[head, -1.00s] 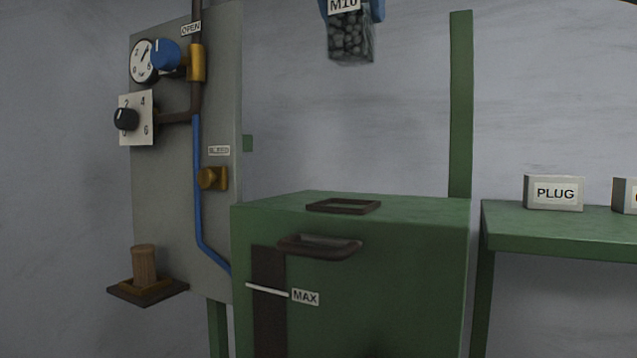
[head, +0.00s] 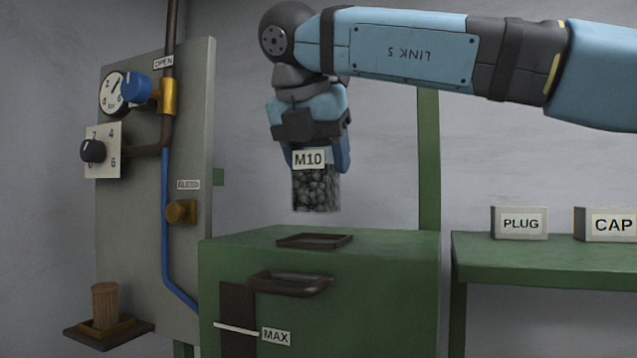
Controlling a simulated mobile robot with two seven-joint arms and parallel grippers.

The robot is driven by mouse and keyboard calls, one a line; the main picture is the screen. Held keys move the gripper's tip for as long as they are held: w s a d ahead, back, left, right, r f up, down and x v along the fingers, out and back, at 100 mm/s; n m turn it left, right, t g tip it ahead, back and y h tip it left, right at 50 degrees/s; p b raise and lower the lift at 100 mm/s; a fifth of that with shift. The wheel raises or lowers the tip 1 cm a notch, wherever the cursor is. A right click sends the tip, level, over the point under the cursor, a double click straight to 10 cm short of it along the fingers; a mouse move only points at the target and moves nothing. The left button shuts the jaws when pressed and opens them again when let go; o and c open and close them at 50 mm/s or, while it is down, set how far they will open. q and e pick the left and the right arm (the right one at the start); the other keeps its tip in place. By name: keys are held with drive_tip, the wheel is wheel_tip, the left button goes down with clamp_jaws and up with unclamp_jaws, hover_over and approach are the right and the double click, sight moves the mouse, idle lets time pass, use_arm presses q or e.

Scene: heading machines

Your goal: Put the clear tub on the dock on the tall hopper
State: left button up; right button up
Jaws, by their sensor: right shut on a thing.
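The clear tub (head: 316,190) carries an M10 label and holds many dark round pieces. My right gripper (head: 318,150) is shut on its top and holds it upright in the air. The tall hopper (head: 400,275) is a green box with a MAX mark and a handle on its front. The dock (head: 340,241) is a dark rectangular frame on the hopper's top. The tub hangs above the dock, with a visible gap between them. My left gripper is out of view.
A grey panel (head: 140,240) with a gauge, knobs and a blue pipe stands left of the hopper. A wooden peg (head: 105,305) sits on a small shelf there. A green bench (head: 560,250) at right holds PLUG (head: 521,224) and CAP (head: 605,225) blocks.

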sight(319, 185)
wheel_tip(319, 185, down, 3)
drive_tip(key=shift+f+p, duration=0.1)
drive_tip(key=shift+p, duration=0.2)
drive_tip(key=shift+f, duration=0.3)
